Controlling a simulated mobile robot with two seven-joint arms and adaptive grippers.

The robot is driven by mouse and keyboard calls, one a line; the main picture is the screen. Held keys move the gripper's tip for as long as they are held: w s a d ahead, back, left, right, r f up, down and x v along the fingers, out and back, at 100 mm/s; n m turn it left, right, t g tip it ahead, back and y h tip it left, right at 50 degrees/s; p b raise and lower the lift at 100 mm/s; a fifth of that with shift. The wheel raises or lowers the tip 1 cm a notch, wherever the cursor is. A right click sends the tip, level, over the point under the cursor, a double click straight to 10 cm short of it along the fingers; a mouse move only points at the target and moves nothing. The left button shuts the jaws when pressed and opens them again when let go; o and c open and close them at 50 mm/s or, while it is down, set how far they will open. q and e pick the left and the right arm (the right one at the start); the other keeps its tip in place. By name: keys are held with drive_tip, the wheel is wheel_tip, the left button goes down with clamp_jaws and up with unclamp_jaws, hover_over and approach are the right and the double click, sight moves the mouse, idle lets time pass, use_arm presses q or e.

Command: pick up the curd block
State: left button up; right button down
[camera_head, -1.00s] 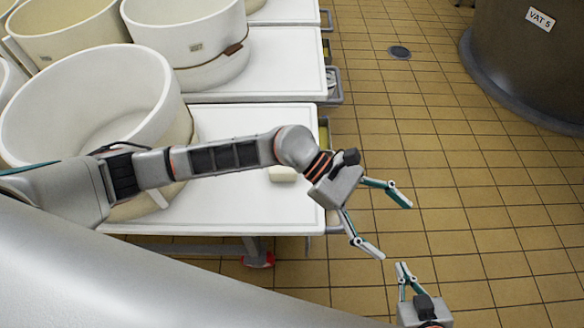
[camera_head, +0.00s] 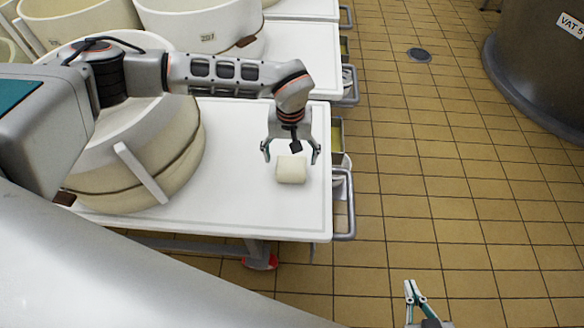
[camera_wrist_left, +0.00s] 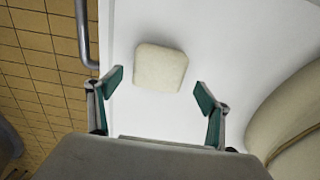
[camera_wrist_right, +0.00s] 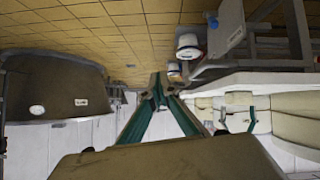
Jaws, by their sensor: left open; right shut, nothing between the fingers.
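The curd block (camera_head: 291,169) is a small cream-white block with rounded edges. It lies on the white table top (camera_head: 235,205) near its right edge. My left gripper (camera_head: 290,157) is open above the table, with its fingers spread to either side of the block in the head view. In the left wrist view the block (camera_wrist_left: 160,67) lies beyond the fingertips (camera_wrist_left: 157,80), roughly centred between them and touching neither. My right gripper (camera_head: 409,284) is shut and empty, low over the floor at the bottom of the head view; its fingers meet in the right wrist view (camera_wrist_right: 158,82).
A large cream tub (camera_head: 150,165) stands on the table left of the block. More tubs (camera_head: 200,22) stand on tables behind. A metal rail (camera_head: 344,205) runs along the table's right side. Tiled floor (camera_head: 430,190) is open to the right, with a dark vat (camera_head: 535,65) beyond.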

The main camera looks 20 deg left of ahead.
sight(291, 162)
use_arm(q)
wheel_tip(291, 162, down, 5)
drive_tip(key=shift+s+d+f+b, duration=0.1)
drive_tip(key=shift+b, duration=0.55)
drive_tip(key=shift+r, duration=0.25)
drive_tip(key=c, duration=1.5)
drive_tip(key=shift+o, duration=0.2)
